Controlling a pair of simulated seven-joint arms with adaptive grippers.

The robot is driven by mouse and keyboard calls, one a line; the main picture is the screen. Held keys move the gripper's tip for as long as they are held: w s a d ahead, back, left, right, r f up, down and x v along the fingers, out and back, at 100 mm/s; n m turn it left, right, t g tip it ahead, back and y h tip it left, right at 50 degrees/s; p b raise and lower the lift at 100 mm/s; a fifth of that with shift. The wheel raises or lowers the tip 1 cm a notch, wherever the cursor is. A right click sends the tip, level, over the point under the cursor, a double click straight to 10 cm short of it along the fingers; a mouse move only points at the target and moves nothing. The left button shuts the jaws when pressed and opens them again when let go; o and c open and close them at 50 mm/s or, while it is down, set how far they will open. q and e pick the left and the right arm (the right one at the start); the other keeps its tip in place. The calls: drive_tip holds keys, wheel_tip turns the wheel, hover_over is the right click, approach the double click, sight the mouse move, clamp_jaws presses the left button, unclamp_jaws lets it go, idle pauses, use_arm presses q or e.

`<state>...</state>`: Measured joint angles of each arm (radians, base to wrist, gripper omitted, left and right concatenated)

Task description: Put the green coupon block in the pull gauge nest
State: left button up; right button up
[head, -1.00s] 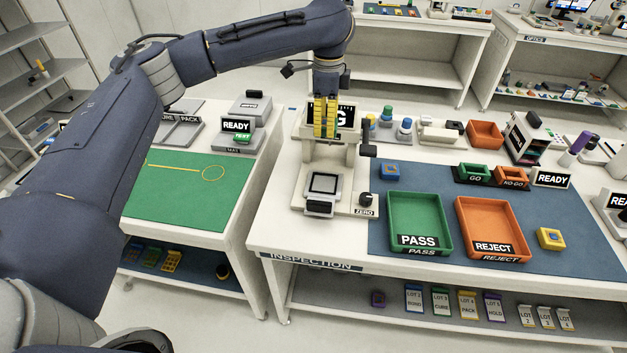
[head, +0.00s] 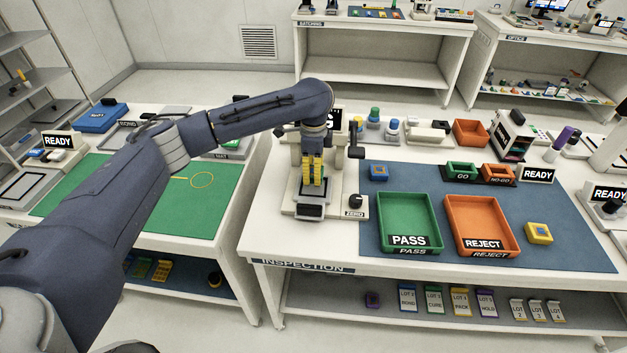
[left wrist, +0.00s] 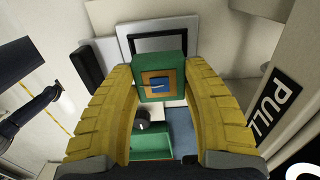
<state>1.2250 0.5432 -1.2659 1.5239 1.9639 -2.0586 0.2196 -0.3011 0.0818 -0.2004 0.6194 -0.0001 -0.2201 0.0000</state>
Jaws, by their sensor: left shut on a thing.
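The green coupon block (left wrist: 159,77), with a tan and blue square on its face, is held between the yellow fingers of my left gripper (left wrist: 160,85) in the left wrist view. In the head view my left gripper (head: 313,172) points down over the front of the pull gauge (head: 298,203), and the block is not clearly visible there. The nest, a grey-framed dark square (left wrist: 150,42), lies just behind the block in the left wrist view. I cannot tell whether the block touches it. My right gripper is not in view.
The green PASS tray (head: 408,246) and orange REJECT tray (head: 482,251) stand right of the gauge. A blue block (head: 379,172) and a yellow block (head: 539,233) lie on the blue mat (head: 580,240). The ZERO knob (head: 355,201) is close beside the nest.

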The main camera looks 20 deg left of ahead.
sight(314, 187)
use_arm(q)
drive_tip(key=shift+f, duration=1.85)
drive_tip(key=shift+f, duration=0.15)
drive_tip(key=o, duration=1.1)
drive_tip(key=shift+o, duration=0.2)
wheel_tip(314, 187, up, 12)
drive_tip(key=shift+r, duration=0.2)
